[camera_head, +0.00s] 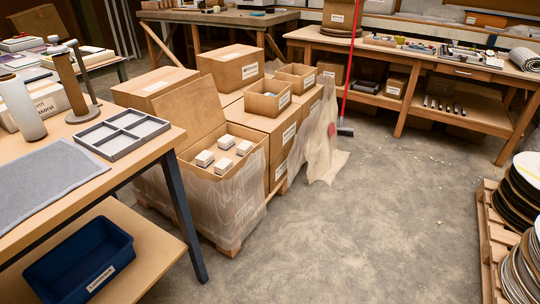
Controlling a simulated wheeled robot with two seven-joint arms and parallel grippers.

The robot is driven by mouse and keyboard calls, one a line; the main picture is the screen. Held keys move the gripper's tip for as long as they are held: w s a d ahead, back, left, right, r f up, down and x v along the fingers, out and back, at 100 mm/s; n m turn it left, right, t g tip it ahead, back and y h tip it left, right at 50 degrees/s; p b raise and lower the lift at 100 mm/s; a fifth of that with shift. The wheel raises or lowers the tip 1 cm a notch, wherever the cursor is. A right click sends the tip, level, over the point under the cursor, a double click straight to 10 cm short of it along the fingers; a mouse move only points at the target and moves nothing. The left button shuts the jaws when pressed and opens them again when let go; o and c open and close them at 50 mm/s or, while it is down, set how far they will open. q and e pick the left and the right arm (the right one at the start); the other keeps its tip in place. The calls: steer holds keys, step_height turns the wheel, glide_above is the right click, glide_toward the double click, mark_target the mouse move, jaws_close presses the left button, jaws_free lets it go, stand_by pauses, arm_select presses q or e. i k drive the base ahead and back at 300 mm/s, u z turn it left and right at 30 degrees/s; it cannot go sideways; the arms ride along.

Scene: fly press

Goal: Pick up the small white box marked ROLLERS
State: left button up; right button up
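Several small white boxes (244,147) with brownish lower sides sit inside an open cardboard carton (236,196), its flap raised at the back. Their markings are too small to read, so I cannot tell which says ROLLERS. Neither of my grippers is in view.
The left table (150,150) carries a grey divided tray (120,132) and a grey mat (45,183); a blue bin (82,262) is on its lower shelf. Stacked cartons (272,130) stand behind the open carton. A red pole (351,65) stands near the bench. The floor at centre right (390,220) is clear.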

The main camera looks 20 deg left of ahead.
mark_target(245, 147)
steer(key=z, duration=0.05)
steer(key=i, duration=1.7)
steer(key=u, duration=1.3)
steer(key=i, duration=1.1)
steer(key=u, duration=1.15)
